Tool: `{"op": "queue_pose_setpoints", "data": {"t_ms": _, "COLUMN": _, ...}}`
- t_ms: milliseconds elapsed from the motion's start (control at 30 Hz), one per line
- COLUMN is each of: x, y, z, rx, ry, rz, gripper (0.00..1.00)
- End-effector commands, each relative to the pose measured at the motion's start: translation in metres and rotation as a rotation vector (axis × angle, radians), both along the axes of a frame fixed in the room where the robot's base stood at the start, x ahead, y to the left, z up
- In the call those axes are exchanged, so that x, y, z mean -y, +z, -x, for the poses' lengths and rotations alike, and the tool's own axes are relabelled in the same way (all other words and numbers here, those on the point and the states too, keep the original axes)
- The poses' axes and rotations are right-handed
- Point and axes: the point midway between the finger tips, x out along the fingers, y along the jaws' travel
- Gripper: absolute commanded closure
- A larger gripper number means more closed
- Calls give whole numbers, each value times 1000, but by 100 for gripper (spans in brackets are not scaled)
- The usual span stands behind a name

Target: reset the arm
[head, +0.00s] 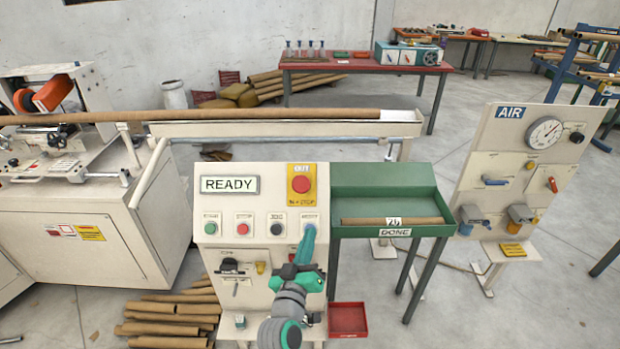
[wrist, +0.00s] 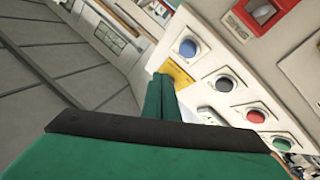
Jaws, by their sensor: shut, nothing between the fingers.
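My gripper (head: 309,232) is in front of the right side of the cream control panel (head: 222,227), pointing at it. Its green fingers are shut together and empty, and they also show in the wrist view (wrist: 161,84). In the head view the fingertips overlap the rightmost button of the lower row. In the wrist view the blue button (wrist: 187,47) is uncovered, a little beyond and to the right of the fingertips. A yellow label (wrist: 178,75) sits beside the tips. I cannot tell whether the tips touch the panel. The panel display (head: 229,185) reads READY.
A red stop button (head: 301,185) is above the row, with green, red and black buttons to the left. A green DONE tray (head: 380,180) holding a tube stands right of the panel. An AIR board (head: 525,150) is farther right. Tubes (head: 170,318) lie on the floor.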

Motion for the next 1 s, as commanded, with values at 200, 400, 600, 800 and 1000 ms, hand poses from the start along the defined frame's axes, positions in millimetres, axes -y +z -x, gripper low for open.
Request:
{"op": "queue_pose_setpoints", "data": {"t_ms": 200, "x": -2, "y": -20, "z": 15, "rx": -20, "ry": 20, "rz": -13, "gripper": 100}}
{"op": "queue_pose_setpoints", "data": {"t_ms": 400, "x": -8, "y": -76, "z": 67, "rx": -73, "ry": 87, "rz": -70, "gripper": 100}}
{"op": "queue_pose_setpoints", "data": {"t_ms": 600, "x": -13, "y": -121, "z": 132, "rx": -120, "ry": 149, "rz": -143, "gripper": 100}}
{"op": "queue_pose_setpoints", "data": {"t_ms": 800, "x": -16, "y": -151, "z": 201, "rx": -159, "ry": 191, "rz": -224, "gripper": 100}}
{"op": "queue_pose_setpoints", "data": {"t_ms": 1000, "x": -16, "y": -166, "z": 270, "rx": -192, "ry": 215, "rz": -311, "gripper": 100}}
